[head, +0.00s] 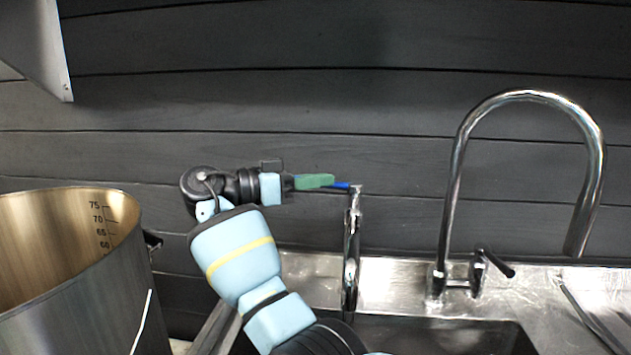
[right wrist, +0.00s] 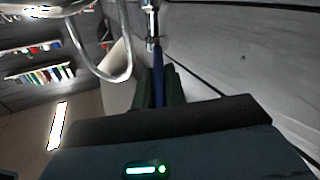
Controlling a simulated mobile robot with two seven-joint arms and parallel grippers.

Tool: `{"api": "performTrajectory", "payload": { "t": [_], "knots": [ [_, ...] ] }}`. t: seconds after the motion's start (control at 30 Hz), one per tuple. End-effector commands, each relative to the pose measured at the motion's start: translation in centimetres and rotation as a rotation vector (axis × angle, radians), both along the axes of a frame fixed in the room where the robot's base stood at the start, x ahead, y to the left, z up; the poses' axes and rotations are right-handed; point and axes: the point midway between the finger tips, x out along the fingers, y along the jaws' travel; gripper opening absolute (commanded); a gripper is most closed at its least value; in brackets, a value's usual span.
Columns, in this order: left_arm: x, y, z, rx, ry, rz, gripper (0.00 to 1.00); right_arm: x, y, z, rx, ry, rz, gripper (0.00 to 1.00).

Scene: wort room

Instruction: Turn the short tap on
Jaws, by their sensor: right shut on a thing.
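The short tap (head: 351,262) is a slim chrome column at the left end of the sink, with a blue lever (head: 342,185) at its top pointing left. My right gripper (head: 328,182), with green fingers, comes from the left at lever height and is shut on the blue lever. In the right wrist view the blue lever (right wrist: 158,92) lies between the dark green fingers (right wrist: 159,76), with the chrome top of the short tap (right wrist: 152,24) beyond their tips. Part of the lever is hidden by the fingers. My left gripper is not in view.
A tall chrome gooseneck tap (head: 445,210) with a black-tipped side handle (head: 497,262) stands to the right. The steel sink (head: 575,300) spans the lower right. A large graduated metal pot (head: 85,300) stands at left. A dark plank wall (head: 300,100) is behind.

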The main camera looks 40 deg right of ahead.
Motion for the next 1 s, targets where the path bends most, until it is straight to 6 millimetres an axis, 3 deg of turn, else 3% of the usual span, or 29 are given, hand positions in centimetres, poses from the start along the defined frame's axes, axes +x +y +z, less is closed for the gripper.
{"api": "performTrajectory", "payload": {
  "t": [0.4,0.43,0.57,1.0],
  "knots": [
    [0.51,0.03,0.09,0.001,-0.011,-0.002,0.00,-0.04,-0.10,0.08,-0.001,-0.003,-0.005,0.00],
    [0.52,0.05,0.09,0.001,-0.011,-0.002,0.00,-0.04,-0.10,0.08,-0.001,-0.003,-0.005,0.16],
    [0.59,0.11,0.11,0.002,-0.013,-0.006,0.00,-0.05,-0.08,0.06,-0.001,-0.002,-0.005,0.33],
    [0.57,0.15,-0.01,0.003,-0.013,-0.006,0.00,0.35,0.84,0.00,0.001,-0.001,-0.003,0.34]
  ]
}}
